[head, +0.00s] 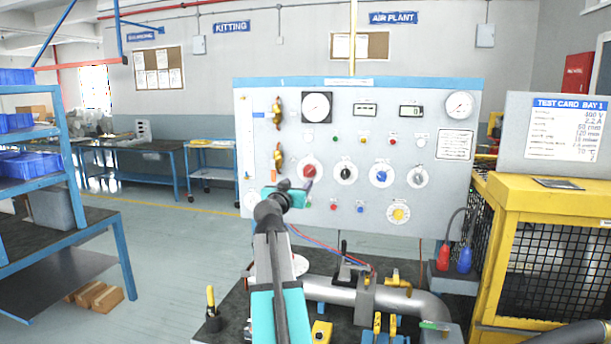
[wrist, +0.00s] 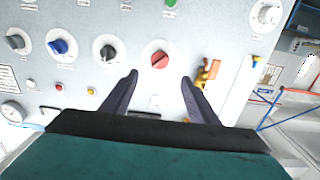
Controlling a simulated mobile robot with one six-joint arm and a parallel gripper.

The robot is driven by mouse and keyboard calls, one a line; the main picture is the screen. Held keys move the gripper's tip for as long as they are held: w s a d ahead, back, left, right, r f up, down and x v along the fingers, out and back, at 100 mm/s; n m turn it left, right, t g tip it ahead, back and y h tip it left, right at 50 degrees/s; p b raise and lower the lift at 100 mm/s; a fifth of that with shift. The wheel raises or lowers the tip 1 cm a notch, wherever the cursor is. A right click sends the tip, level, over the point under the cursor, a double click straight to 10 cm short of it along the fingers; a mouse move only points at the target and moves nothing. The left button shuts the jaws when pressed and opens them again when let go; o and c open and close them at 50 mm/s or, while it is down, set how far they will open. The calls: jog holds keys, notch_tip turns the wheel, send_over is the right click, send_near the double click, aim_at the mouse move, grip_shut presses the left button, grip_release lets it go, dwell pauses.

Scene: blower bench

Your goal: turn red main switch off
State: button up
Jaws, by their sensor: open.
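The red main switch (head: 309,171) is a round red knob on a pale dial plate, on the left part of the grey panel (head: 450,210). In the wrist view the red switch (wrist: 160,60) lies between and just beyond the two dark fingertips of my gripper (wrist: 159,76). The fingers are open and apart from the knob, with nothing between them. In the head view my gripper (head: 296,192) is just below and left of the switch, in front of the panel. Its fingers partly cover the area below the knob.
A brass valve (head: 278,157) is close to the left of the switch. A pipe (head: 340,295) and yellow cage (head: 550,205) stand below and right.

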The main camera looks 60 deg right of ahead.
aim_at(308, 173)
jog(key=shift+p+x, duration=2.25)
jog(key=shift+x, duration=4.4)
jog(key=shift+w, duration=0.1)
jog(key=c, duration=1)
